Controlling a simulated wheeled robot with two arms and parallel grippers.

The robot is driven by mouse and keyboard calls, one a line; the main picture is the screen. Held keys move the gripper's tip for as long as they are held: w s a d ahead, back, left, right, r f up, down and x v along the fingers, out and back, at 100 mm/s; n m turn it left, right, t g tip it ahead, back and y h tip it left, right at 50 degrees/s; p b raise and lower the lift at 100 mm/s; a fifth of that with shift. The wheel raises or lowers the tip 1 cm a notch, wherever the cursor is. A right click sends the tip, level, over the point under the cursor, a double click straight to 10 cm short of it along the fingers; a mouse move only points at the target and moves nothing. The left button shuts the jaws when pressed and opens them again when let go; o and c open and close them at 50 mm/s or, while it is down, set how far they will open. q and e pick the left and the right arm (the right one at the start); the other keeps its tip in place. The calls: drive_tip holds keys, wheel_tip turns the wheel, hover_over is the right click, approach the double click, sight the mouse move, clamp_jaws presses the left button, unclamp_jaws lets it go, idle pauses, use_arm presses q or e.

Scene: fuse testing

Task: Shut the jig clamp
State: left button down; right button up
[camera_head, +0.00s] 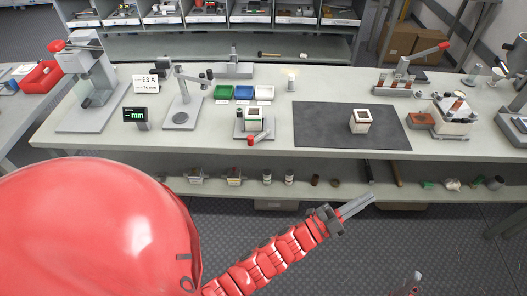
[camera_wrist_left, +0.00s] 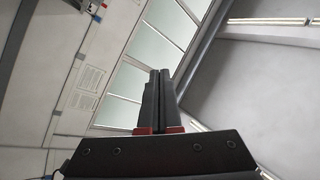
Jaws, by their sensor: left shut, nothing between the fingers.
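Two bench fixtures have red levers, and I cannot tell for certain which is the jig clamp. One at the back right (camera_head: 398,82) has its red-tipped lever raised, pointing up and right. The other, at the front middle (camera_head: 253,122), holds a pale block, and its red handle (camera_head: 256,139) lies low at the bench's front edge. My left gripper (camera_head: 357,205) is shut and empty, in front of and below the bench edge, touching neither. Its shut fingers (camera_wrist_left: 159,100) also show in the left wrist view, facing wall and windows. A grey tip (camera_head: 412,284) at the bottom may be my right gripper.
A dark mat (camera_head: 310,125) carries a white block with a brown top (camera_head: 360,121). A stand (camera_head: 183,108), a display (camera_head: 136,117) and small colored bins (camera_head: 243,93) stand to the left. The bench's front edge and lower shelf (camera_head: 330,187) lie beyond my left gripper.

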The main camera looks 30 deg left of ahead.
use_arm(q)
drive_tip(key=w+f+m+g+y+b, duration=0.1)
drive_tip(key=w+f+g+y+b, duration=0.1)
drive_tip(key=w+f+y, duration=0.35)
drive_tip(key=n+g+y+b, duration=0.75)
drive_tip(key=n+y, duration=0.25)
drive_tip(key=y, duration=1.2)
approach(259, 136)
drive_tip(key=shift+m+t+h, duration=0.25)
drive_tip(key=shift+m+t, duration=0.05)
drive_tip(key=shift+t, duration=0.25)
drive_tip(key=shift+s+a+r+p, duration=0.1)
drive_tip(key=shift+a+r+p, duration=0.2)
drive_tip(key=shift+a, duration=0.45)
drive_tip(key=shift+w+a+r+p, duration=0.1)
drive_tip(key=shift+a+r+p, duration=0.2)
drive_tip(key=shift+a, duration=0.45)
drive_tip(key=shift+s+a+r+p, duration=0.1)
drive_tip(key=shift+a+r+p, duration=0.1)
drive_tip(key=shift+a+p, duration=0.4)
